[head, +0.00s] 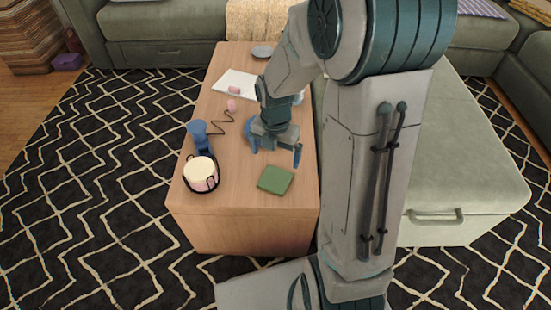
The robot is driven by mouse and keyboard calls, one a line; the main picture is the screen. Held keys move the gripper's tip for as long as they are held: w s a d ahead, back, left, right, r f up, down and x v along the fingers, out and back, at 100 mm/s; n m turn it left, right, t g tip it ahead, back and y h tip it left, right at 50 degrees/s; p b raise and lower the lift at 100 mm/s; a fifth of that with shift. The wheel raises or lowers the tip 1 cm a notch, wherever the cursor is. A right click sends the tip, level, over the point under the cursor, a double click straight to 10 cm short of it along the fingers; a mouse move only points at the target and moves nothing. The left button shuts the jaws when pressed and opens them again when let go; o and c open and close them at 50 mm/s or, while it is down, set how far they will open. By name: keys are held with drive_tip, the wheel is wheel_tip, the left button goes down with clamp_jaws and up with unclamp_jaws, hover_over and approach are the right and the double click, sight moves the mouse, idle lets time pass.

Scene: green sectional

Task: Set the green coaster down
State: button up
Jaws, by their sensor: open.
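The green coaster (275,180) is a flat green square. It lies on the wooden coffee table (230,200), near the table's front right part. My gripper (276,160) is open, with its two fingers spread apart and pointing down. It is above the table, just behind the coaster in the picture. Nothing shows between the fingers, and the coaster appears apart from them.
A cream-topped candle (201,172) in a dark holder and a blue lamp-like object (200,135) stand left. A green ottoman (455,160) stands right.

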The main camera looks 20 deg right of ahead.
drive_tip(key=s+r+m, duration=0.5)
drive_tip(key=s+m, duration=0.2)
drive_tip(key=m, duration=0.6)
drive_tip(key=s+r+m+t, duration=0.1)
drive_tip(key=s+r+m, duration=0.5)
drive_tip(key=m, duration=0.8)
drive_tip(key=shift+s+a+m, duration=0.2)
drive_tip(key=shift+s+m, duration=0.1)
drive_tip(key=shift+s, duration=0.05)
drive_tip(key=shift+r, duration=0.1)
